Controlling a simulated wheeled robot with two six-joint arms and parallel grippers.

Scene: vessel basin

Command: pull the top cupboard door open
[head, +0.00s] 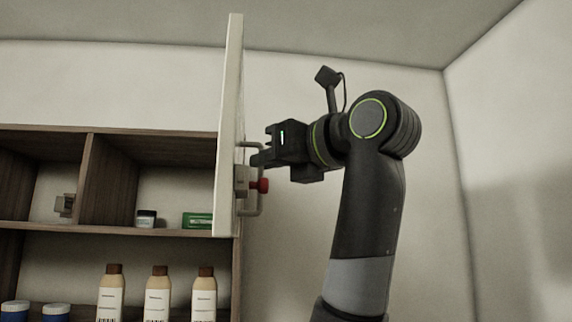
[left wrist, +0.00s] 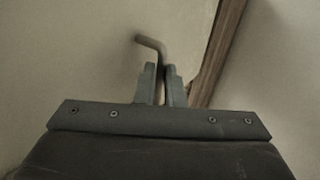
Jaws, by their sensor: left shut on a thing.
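The top cupboard door (head: 229,120) is a pale panel standing swung open, nearly edge-on in the head view. A grey bar handle (head: 248,211) is on its right-hand face. My left gripper (head: 258,159) is at the upper part of this handle, to the right of the door. In the left wrist view, the fingers of my left gripper (left wrist: 161,88) are shut on the handle, whose bent end (left wrist: 152,42) sticks out beyond them. The pale door face (left wrist: 80,65) lies behind. My right gripper is not in view.
A red knob (head: 262,186) on a grey mount sits beside the handle. The open wooden cupboard (head: 108,185) holds a small dark-lidded jar (head: 146,218), a green box (head: 197,220) and, below, several brown-capped bottles (head: 157,295). Bare wall is at the right.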

